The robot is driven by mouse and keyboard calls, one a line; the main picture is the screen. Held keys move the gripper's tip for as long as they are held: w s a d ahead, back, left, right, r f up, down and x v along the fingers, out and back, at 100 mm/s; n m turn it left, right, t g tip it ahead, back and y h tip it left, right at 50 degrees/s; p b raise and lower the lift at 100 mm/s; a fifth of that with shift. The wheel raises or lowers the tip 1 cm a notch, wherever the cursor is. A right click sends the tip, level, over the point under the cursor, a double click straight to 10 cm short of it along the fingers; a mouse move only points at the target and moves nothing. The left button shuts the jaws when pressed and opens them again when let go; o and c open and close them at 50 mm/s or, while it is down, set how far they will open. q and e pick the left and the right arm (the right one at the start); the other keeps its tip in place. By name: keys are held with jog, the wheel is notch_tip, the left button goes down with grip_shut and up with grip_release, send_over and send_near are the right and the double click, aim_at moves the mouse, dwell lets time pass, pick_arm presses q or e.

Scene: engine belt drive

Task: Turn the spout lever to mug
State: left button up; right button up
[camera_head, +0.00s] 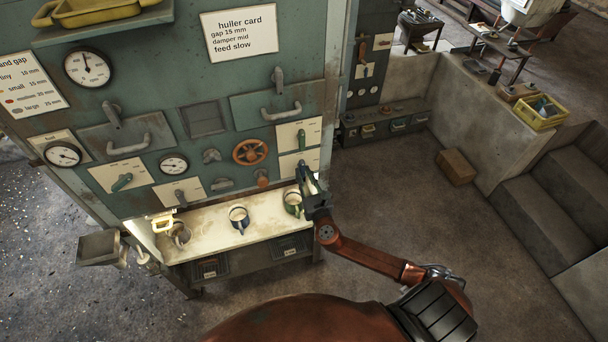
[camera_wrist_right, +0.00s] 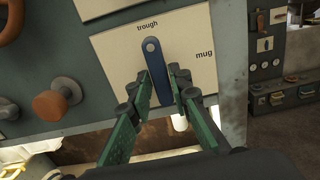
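The spout lever (camera_wrist_right: 153,62) is a flat dark blue bar on a cream plate (camera_wrist_right: 110,50) in the right wrist view. It stands nearly upright, its upper rounded end below the word "trough"; the word "mug" is at the plate's right. My right gripper (camera_wrist_right: 161,75) has its green-padded fingers apart, one on each side of the lever; whether they touch it I cannot tell. The lever's lower part runs down between the fingers. In the head view my right gripper (camera_head: 311,190) is at the machine's right edge and largely hides the lever. My left gripper is not in view.
A lit shelf (camera_head: 214,228) below holds a blue-banded mug (camera_head: 239,216), a green mug (camera_head: 293,201) and a grey mug (camera_head: 180,234). An orange handwheel (camera_head: 250,152) and a brown knob (camera_wrist_right: 50,105) are left of the lever. The floor at right is mostly clear.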

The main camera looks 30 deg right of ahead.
grip_shut()
jog(key=shift+f, duration=0.1)
jog(key=m+b, duration=0.2)
jog(key=m, duration=0.1)
jog(key=shift+a+m+b, duration=0.1)
jog(key=shift+m+b, duration=0.2)
jog(key=m+b, duration=0.2)
jog(key=m, duration=0.2)
jog(key=shift+m, duration=0.3)
jog(key=m+b, duration=0.1)
jog(key=m, duration=0.3)
jog(key=shift+a+m+b, duration=0.15)
jog(key=shift+m+b, duration=0.15)
jog(key=shift+r+m, duration=0.15)
jog(key=shift+m, duration=1.1)
jog(key=shift+r+m, duration=0.1)
jog(key=shift+m, duration=1.15)
jog(key=shift+o, duration=2.3)
grip_release()
